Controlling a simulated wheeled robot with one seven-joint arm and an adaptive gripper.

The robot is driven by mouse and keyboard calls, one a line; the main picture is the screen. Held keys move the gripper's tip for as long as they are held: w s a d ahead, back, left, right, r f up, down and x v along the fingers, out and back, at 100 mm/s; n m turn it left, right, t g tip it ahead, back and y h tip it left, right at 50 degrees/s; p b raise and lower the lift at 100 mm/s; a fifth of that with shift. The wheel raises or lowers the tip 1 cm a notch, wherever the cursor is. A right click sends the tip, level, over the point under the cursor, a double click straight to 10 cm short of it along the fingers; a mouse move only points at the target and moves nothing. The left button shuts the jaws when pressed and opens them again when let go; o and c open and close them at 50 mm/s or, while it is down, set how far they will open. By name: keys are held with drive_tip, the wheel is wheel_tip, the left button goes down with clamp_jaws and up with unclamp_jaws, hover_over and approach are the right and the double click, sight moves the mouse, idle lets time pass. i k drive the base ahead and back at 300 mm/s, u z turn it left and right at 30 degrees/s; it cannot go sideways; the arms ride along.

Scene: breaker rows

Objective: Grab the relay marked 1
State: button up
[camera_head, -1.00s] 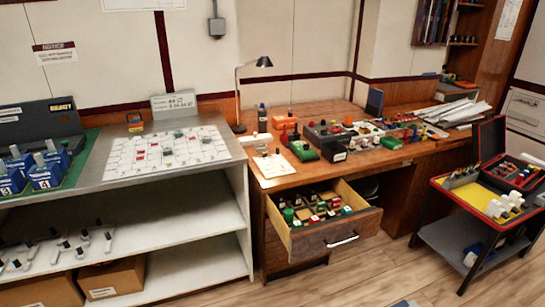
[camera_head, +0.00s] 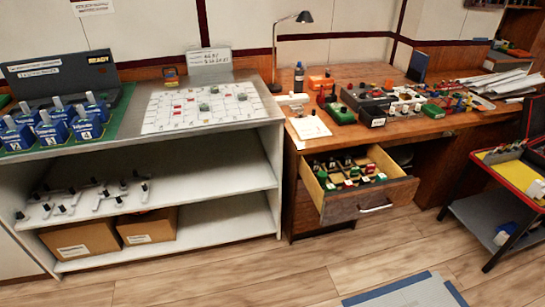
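Several blue relays with pale upright levers stand in rows on a green mat (camera_head: 121,122) at the far left, on top of the grey-white shelf unit. A front-row relay (camera_head: 87,129) at the right end has a number plate, as do its neighbour (camera_head: 50,133) and the leftmost relay (camera_head: 15,139). The numbers are too small to read surely, so I cannot tell which one is marked 1. My gripper is not in view.
A dark panel (camera_head: 60,76) stands behind the relays. A white grid sheet (camera_head: 200,108) with small blocks lies to their right. An open drawer (camera_head: 366,207) juts from the wooden desk (camera_head: 340,75). Wooden floor (camera_head: 230,275) lies clear before the shelf.

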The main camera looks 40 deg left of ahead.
sight(329, 187)
drive_tip(key=u, duration=1.3)
drive_tip(key=i, duration=0.05)
